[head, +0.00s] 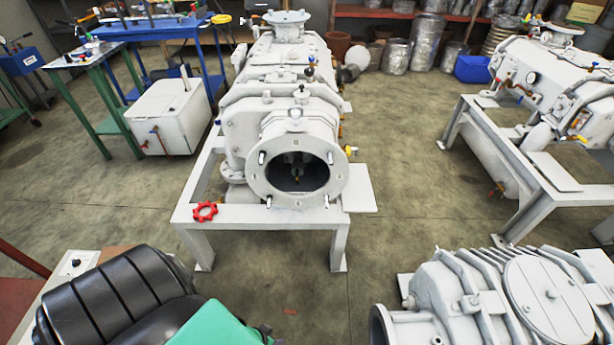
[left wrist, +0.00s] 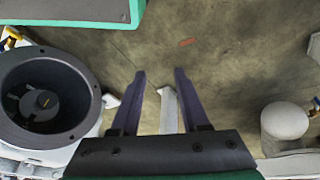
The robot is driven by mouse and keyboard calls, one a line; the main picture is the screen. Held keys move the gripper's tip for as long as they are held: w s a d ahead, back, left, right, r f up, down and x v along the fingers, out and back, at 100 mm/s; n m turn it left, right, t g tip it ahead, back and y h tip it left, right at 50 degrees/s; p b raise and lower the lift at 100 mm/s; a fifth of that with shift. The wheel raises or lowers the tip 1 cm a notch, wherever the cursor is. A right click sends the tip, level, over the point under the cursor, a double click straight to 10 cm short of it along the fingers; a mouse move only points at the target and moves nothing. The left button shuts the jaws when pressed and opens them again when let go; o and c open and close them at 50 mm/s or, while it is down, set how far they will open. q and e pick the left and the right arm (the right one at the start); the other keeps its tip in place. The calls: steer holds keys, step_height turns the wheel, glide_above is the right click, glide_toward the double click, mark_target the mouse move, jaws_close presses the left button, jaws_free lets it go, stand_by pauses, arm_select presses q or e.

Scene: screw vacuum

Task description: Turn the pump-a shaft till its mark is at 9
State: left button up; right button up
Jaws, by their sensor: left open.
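In the left wrist view, my left gripper (left wrist: 160,85) is open with nothing between its two fingers. In the head view it (head: 266,335) is at the bottom edge, mostly cut off. The left wrist view shows a dark flanged opening (left wrist: 82,120) to the left of the fingers, apart from them. Inside it is a dark shaft hub (left wrist: 42,102) with a small pale speck; its clock position is not clear. The dark rim resembles that of the near right pump (head: 450,300), whose bore is hidden in the head view. No pump label is readable. My right gripper is not in view.
A white pump (head: 287,90) with a round studded flange (head: 258,180) stands on a white frame (head: 265,218), with a red handwheel (head: 205,211) at its front corner. Another white pump (head: 545,75) stands at the right. The floor between them is clear.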

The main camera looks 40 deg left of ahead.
arm_select(q)
steer(key=w+r+n+t+b, duration=0.1)
steer(key=w+n+t+b, duration=0.2)
steer(key=w, duration=0.4)
steer(key=w+r+n+t+b, duration=0.1)
steer(key=w+r+n+t, duration=0.1)
steer(key=w+n, duration=0.35)
steer(key=n+t+y+b, duration=1)
steer(key=n+y, duration=0.4)
steer(key=n, duration=1.9)
glide_toward(297, 171)
steer(key=shift+g, duration=0.5)
steer(key=x, duration=1)
steer(key=shift+d+r, duration=0.15)
steer(key=shift+r, duration=0.1)
steer(key=shift+w+r, duration=0.1)
steer(key=shift+w, duration=0.1)
jaws_close()
steer(key=shift+s, duration=0.1)
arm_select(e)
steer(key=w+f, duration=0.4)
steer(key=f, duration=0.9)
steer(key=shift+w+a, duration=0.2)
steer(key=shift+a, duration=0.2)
